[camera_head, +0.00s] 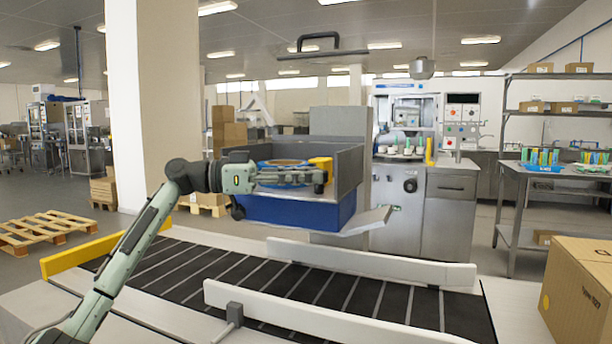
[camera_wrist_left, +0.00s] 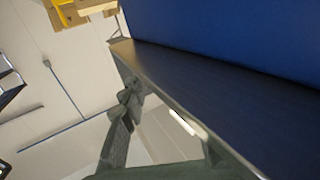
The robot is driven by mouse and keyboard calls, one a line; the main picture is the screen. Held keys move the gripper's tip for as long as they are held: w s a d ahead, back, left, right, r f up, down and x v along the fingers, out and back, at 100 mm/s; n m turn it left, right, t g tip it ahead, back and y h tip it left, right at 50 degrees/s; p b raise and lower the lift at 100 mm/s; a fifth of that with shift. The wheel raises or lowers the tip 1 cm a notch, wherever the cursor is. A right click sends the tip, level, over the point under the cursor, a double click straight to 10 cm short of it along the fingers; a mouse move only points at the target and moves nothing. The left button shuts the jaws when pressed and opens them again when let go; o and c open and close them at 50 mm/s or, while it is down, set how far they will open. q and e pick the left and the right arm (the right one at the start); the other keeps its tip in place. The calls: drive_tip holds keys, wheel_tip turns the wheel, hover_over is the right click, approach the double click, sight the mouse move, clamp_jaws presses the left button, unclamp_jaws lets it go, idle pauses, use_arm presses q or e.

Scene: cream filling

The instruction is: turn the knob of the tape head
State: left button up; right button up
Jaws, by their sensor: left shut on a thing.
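The tape head is a blue box (camera_head: 290,209) with grey side panels (camera_head: 347,172), seen in the middle of the head view behind the conveyor. A yellow part (camera_head: 320,163) shows at its top, by the grey panel. My left gripper (camera_head: 319,180) reaches across the front of the tape head, just below this yellow part. It is shut on the knob, which its fingers mostly hide. In the left wrist view the blue side (camera_wrist_left: 240,40) fills the upper right, and a dark finger (camera_wrist_left: 122,120) stands at the left. My right gripper is not in view.
A conveyor (camera_head: 265,275) with white side rails (camera_head: 365,260) runs below my left arm. A cardboard box (camera_head: 585,290) stands at the front right. A wooden pallet (camera_head: 45,230) lies on the floor at the left. A pillar (camera_head: 153,100) rises behind the arm.

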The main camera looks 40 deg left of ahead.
use_arm(q)
drive_tip(key=o, duration=0.9)
drive_tip(key=shift+f, duration=0.1)
drive_tip(key=shift+a, duration=0.1)
drive_tip(key=v, duration=1.2)
